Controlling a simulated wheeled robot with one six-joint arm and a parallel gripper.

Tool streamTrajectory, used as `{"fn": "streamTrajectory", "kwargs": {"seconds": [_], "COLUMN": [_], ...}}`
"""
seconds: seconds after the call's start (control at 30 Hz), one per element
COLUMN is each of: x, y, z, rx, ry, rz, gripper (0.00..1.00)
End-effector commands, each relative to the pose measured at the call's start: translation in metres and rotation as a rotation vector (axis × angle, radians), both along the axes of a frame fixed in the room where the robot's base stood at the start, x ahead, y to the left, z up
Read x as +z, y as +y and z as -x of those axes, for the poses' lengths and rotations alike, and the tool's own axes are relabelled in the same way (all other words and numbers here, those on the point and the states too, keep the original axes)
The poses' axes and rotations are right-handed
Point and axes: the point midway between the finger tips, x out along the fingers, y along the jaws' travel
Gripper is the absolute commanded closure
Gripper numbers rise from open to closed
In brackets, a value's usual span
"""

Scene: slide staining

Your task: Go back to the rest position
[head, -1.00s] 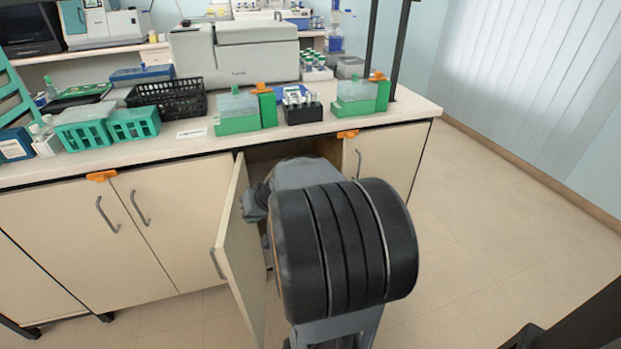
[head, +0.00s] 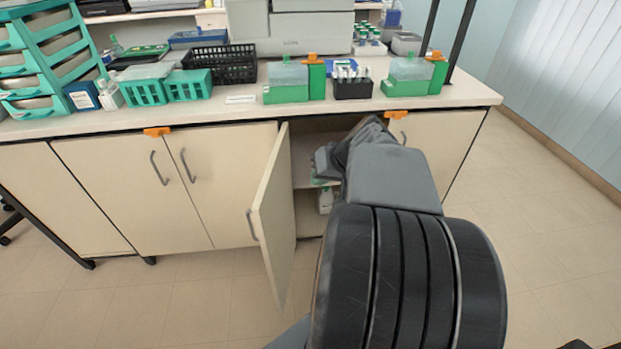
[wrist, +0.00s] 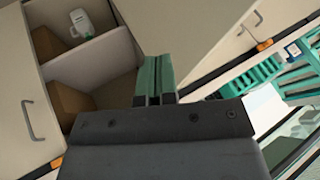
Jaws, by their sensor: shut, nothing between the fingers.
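My gripper (wrist: 155,80) shows in the wrist view, its two green fingers side by side and shut with nothing between them. It points towards the open cupboard. In the head view my arm hides most of the gripper, which is near the cupboard opening. The cupboard door (head: 272,218) stands open to the left of my arm. It also shows in the wrist view (wrist: 185,35). Inside the cupboard, a white bottle (wrist: 82,25) stands on a shelf (wrist: 95,62). A white bottle (head: 325,200) also shows low in the cupboard in the head view.
The bench top (head: 215,112) above carries a black basket (head: 220,65), teal baskets (head: 188,85), green boxes (head: 287,93) and a black tube rack (head: 352,90). Orange clips (head: 157,131) sit on the bench edge. The floor (head: 540,230) to the right is clear.

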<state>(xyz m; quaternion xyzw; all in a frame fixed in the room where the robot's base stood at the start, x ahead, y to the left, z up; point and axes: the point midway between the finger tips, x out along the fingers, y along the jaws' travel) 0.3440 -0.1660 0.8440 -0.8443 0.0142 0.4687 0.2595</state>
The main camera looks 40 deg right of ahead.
Motion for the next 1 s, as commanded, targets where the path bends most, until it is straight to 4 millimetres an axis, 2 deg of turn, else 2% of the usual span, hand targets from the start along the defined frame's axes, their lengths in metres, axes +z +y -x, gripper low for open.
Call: {"fn": "streamTrajectory", "kwargs": {"seconds": [0.03, 0.23, 0.43, 0.53, 0.67, 0.77, 0.9, 1.0], "x": [0.008, 0.020, 0.022, 0.031, 0.059, 0.087, 0.122, 0.144], "y": [-0.001, -0.002, -0.002, 0.007, 0.038, 0.070, 0.110, 0.132], "z": [0.004, 0.014, 0.016, 0.015, 0.013, 0.015, 0.023, 0.029], "rx": [-0.002, 0.000, 0.000, 0.019, 0.078, 0.139, 0.218, 0.262], "ry": [-0.002, -0.001, 0.001, 0.018, 0.086, 0.158, 0.229, 0.249], "rz": [0.002, 0.000, 0.000, 0.005, 0.034, 0.084, 0.182, 0.253], "gripper": [1.00, 1.00, 1.00, 1.00, 1.00, 1.00, 1.00, 1.00]}}
